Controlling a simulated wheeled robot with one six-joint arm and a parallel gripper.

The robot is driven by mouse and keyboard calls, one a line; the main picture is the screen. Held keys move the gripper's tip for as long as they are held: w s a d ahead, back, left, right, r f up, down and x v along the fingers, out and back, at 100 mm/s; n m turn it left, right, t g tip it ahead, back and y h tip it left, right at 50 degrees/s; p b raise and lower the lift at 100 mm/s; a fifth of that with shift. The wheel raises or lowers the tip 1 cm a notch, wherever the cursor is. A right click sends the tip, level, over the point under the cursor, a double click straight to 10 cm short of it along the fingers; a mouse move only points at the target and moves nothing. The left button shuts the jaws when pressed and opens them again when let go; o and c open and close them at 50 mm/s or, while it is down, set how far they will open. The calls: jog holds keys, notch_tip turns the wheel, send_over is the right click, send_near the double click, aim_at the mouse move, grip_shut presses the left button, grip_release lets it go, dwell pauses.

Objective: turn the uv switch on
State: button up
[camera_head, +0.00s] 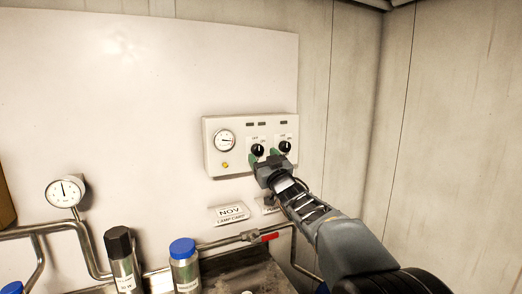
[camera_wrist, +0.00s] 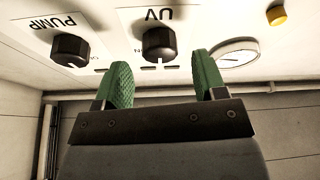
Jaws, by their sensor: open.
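The UV switch is a black rotary knob (camera_wrist: 158,43) on a white plate marked "UV", upside down in the wrist view. In the head view it is the left knob (camera_head: 257,150) on the white control box (camera_head: 232,165). My gripper (camera_head: 264,157) is just in front of the box. In the wrist view its green fingers (camera_wrist: 163,72) are open and apart, on either side of the UV knob's line. Nothing is between them, and they do not appear to touch the knob.
The black PUMP knob (camera_wrist: 70,48) sits close beside the UV knob. A dial gauge (camera_head: 224,141) and yellow button (camera_head: 225,165) are on the box's left side. Below are pipes, a red valve handle (camera_head: 270,237) and a blue-capped bottle (camera_head: 185,270). The wall at right is bare.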

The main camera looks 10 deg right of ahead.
jog(key=shift+x, duration=1)
jog(key=c, duration=0.9)
